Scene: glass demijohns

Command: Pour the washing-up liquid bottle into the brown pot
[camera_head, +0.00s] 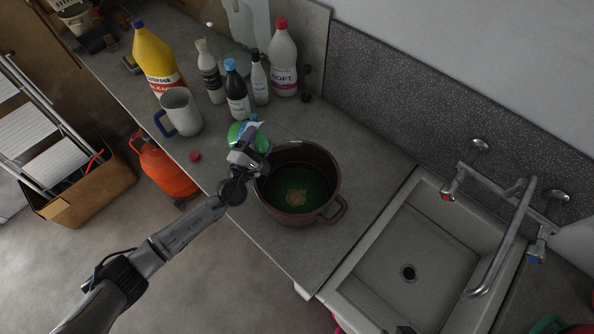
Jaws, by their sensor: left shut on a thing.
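The brown pot (334,166) stands on the worktop left of the sink, with a handle at its lower right. Green liquid (290,200) shows inside, with a paler patch in it. My left gripper (247,154) is at the pot's upper left rim, shut on the green washing-up liquid bottle (238,134). The bottle is partly hidden by the gripper, and I cannot tell its exact tilt or whether liquid is flowing from it. A small red cap (195,155) lies on the worktop to the left. My right gripper is not in view.
A white mug (181,112), a yellow bottle (155,60) and several other bottles, such as the blue-capped one (237,95), stand behind the held bottle. The sink (420,250) with its tap (505,235) is at the right. An orange gas cylinder (165,168) stands below on the floor.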

